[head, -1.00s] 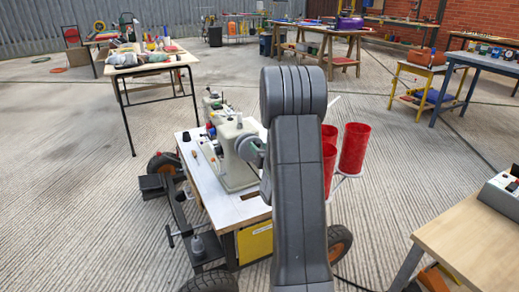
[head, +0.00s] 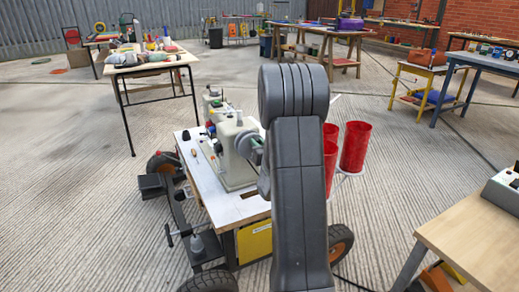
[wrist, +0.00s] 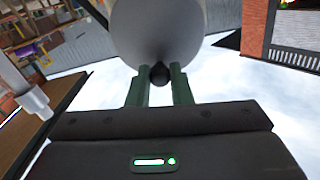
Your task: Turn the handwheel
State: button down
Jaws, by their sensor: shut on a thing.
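The handwheel (head: 249,146) is a grey disc on the right end of the pale green sewing machine (head: 235,165), partly hidden by my arm in the head view. In the wrist view the handwheel (wrist: 165,25) is a large grey rounded shape filling the top middle. My gripper (wrist: 161,77) has two green fingers shut on a small dark knob (wrist: 160,74) at the handwheel's lower edge. The gripper itself is hidden behind my arm in the head view.
The machine stands on a white-topped wheeled cart (head: 210,192). Red cylinders (head: 355,147) stand just right of my arm. A wooden table (head: 475,240) is at the lower right. Open concrete floor lies to the left.

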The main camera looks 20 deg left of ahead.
jog(key=shift+s+a+n+b, duration=0.2)
jog(key=shift+n+b, duration=0.7)
jog(key=c, duration=1.3)
grip_release()
jog(key=shift+s+d, duration=0.1)
jog(key=p+v, duration=0.2)
jog(key=v, duration=1.1)
jog(key=shift+s+d, duration=0.2)
jog(key=shift+a, duration=0.1)
